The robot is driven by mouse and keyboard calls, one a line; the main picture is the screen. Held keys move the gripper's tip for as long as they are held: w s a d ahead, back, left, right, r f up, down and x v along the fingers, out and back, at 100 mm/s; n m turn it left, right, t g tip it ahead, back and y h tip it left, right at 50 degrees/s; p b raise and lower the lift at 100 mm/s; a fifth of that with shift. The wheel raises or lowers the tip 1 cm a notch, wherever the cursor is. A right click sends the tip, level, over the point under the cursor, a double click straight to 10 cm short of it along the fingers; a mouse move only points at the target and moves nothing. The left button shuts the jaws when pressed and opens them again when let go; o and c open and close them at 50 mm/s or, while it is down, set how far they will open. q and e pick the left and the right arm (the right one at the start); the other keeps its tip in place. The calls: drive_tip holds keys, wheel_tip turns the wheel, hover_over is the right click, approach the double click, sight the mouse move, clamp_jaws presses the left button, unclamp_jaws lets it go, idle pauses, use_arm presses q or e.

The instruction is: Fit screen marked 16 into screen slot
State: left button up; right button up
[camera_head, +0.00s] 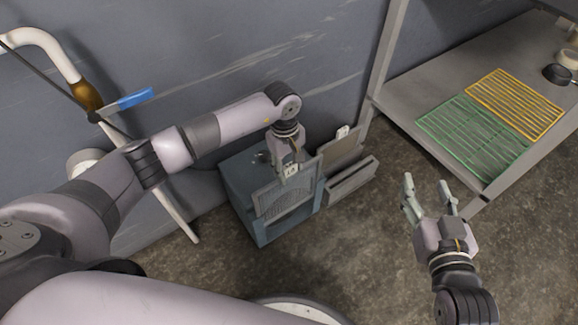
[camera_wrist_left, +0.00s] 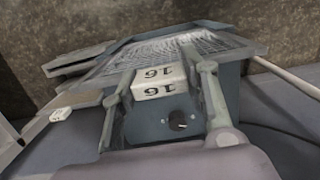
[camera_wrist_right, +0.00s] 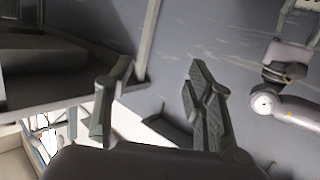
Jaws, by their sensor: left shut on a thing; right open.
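The screen marked 16 (camera_head: 285,196) is a grey mesh panel with a white tab, upright at the blue-grey box (camera_head: 238,190). My left gripper (camera_head: 291,165) is shut on its tab. In the left wrist view the white tab marked 16 (camera_wrist_left: 153,82) sits between the fingers (camera_wrist_left: 160,82), with a second 16 just below it and the box's dark knob (camera_wrist_left: 180,121) beside that. The mesh extends over the box; I cannot tell whether it is seated in a slot. My right gripper (camera_head: 429,190) is open and empty, right of the box; its fingers show in the right wrist view (camera_wrist_right: 155,95).
Another screen (camera_head: 343,153) with a white tab stands in a grey holder (camera_head: 352,180) right of the box. A grey bench (camera_head: 440,85) at right carries a green rack (camera_head: 470,138) and a yellow rack (camera_head: 515,103). A blue-handled pipe (camera_head: 135,98) is at left. Floor in front is clear.

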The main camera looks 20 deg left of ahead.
use_arm(q)
drive_tip(key=shift+f+b, duration=0.3)
drive_tip(key=shift+f, duration=0.05)
use_arm(e)
drive_tip(key=shift+w+a+r+t, duration=0.2)
drive_tip(key=shift+r+t, duration=0.2)
drive_tip(key=shift+r, duration=0.25)
drive_tip(key=shift+w+a+r+t, duration=0.15)
drive_tip(key=shift+r+t, duration=0.25)
drive_tip(key=shift+r, duration=0.25)
use_arm(q)
drive_tip(key=shift+f+b, duration=0.35)
drive_tip(key=shift+f, duration=0.05)
use_arm(e)
drive_tip(key=shift+w+a+r+t+y, duration=0.1)
drive_tip(key=shift+r+t+y, duration=0.25)
drive_tip(key=shift+r, duration=0.4)
drive_tip(key=shift+a+r+t+y, duration=0.1)
drive_tip(key=shift+r+t+y, duration=0.15)
drive_tip(key=shift+r+t, duration=0.35)
idle(0.6)
use_arm(q)
drive_tip(key=shift+f+b, duration=0.35)
drive_tip(key=shift+f, duration=0.05)
use_arm(e)
drive_tip(key=shift+a+r+t, duration=0.15)
drive_tip(key=shift+r+t, duration=0.7)
drive_tip(key=shift+r, duration=0.75)
